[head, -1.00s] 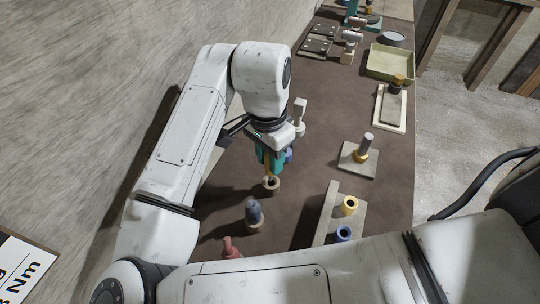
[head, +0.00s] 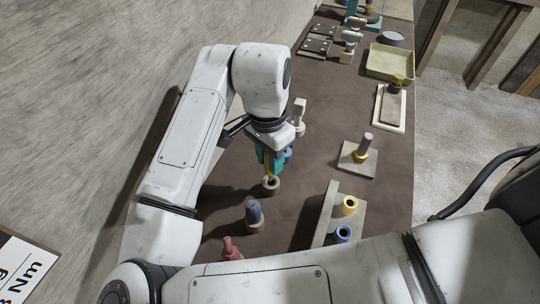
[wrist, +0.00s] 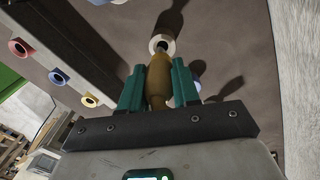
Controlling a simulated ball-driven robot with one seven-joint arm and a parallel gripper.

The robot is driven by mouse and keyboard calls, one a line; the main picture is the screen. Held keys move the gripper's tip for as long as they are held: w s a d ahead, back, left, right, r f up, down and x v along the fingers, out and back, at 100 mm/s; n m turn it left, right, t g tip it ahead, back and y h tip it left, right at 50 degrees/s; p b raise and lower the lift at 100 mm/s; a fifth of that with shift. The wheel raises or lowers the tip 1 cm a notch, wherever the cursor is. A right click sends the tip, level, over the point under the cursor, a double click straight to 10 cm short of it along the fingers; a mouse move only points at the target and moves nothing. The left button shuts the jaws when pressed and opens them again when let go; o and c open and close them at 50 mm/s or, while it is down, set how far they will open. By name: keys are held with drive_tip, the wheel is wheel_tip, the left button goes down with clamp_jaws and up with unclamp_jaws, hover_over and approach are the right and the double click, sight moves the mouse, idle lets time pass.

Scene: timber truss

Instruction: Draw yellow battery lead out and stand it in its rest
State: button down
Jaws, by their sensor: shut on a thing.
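My gripper (head: 270,160) points down over the dark table, with its teal fingers shut on the yellow battery lead (head: 268,171). In the wrist view the lead's tapered yellow-brown body (wrist: 158,80) sits between the fingers (wrist: 158,88). Its tip is at the hole of a pale round rest (wrist: 167,40), which also shows in the head view (head: 271,186). I cannot tell how far the tip is inside. The yellow socket (head: 349,205) is empty in its board, and it also shows in the wrist view (wrist: 91,100).
A blue lead (head: 254,211) stands in a pale rest, with a red one (head: 231,246) nearer me. An empty blue socket (head: 343,233) is beside the yellow one on the upright-backed board (head: 328,212). A plate with a yellow-collared peg (head: 364,147) lies to the right.

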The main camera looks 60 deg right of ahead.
drive_tip(key=shift+f, duration=0.25)
drive_tip(key=shift+f+b, duration=0.35)
drive_tip(key=shift+b, duration=0.05)
drive_tip(key=shift+f+b, duration=1.25)
drive_tip(key=shift+f, duration=0.4)
drive_tip(key=c, duration=0.7)
unclamp_jaws()
drive_tip(key=shift+c, duration=0.2)
drive_tip(key=r, duration=1)
drive_tip(key=shift+w+r, duration=0.3)
drive_tip(key=shift+r, duration=0.1)
